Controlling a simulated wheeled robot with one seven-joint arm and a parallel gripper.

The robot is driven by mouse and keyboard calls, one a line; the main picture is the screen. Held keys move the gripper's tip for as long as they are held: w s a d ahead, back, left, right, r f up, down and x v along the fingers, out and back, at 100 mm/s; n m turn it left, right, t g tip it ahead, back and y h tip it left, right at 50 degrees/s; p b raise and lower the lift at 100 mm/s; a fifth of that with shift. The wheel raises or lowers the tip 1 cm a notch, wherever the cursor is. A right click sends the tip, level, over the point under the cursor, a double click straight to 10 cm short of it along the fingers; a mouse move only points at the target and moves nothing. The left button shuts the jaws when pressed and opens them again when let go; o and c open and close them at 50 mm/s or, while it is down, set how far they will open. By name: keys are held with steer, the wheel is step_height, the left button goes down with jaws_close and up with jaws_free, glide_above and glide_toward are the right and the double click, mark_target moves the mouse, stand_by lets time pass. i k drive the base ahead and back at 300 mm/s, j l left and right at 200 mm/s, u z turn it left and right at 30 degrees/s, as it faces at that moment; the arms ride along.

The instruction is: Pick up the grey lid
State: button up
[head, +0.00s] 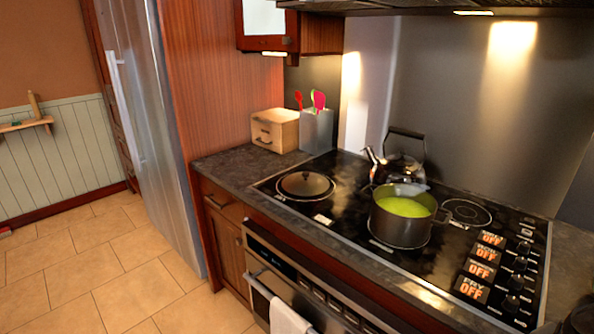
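My gripper is not recognisable in the head view.
A dark pot (402,228) with green contents stands right of the lid, with a kettle (402,158) behind it. A wooden box (275,130) and a utensil holder (317,130) stand behind the lid. The counter (235,172) left of it is clear.

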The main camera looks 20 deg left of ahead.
mark_target(306, 183)
steer(key=i+j+z, duration=0.1)
steer(key=j, duration=0.45)
steer(key=i+j+z, duration=0.1)
steer(key=j, duration=0.45)
steer(key=i+j+z, duration=0.1)
steer(key=j, duration=0.5)
steer(key=i+j+z, duration=0.1)
steer(key=j, duration=0.5)
steer(key=i+j+z, duration=0.1)
steer(key=j, duration=0.45)
steer(key=i+j, duration=0.25)
steer(key=j, duration=0.15)
steer(key=i+j+z, duration=0.1)
steer(key=j, duration=0.25)
steer(key=i+j+z, duration=0.1)
steer(key=i+j, duration=0.4)
steer(key=j, duration=0.35)
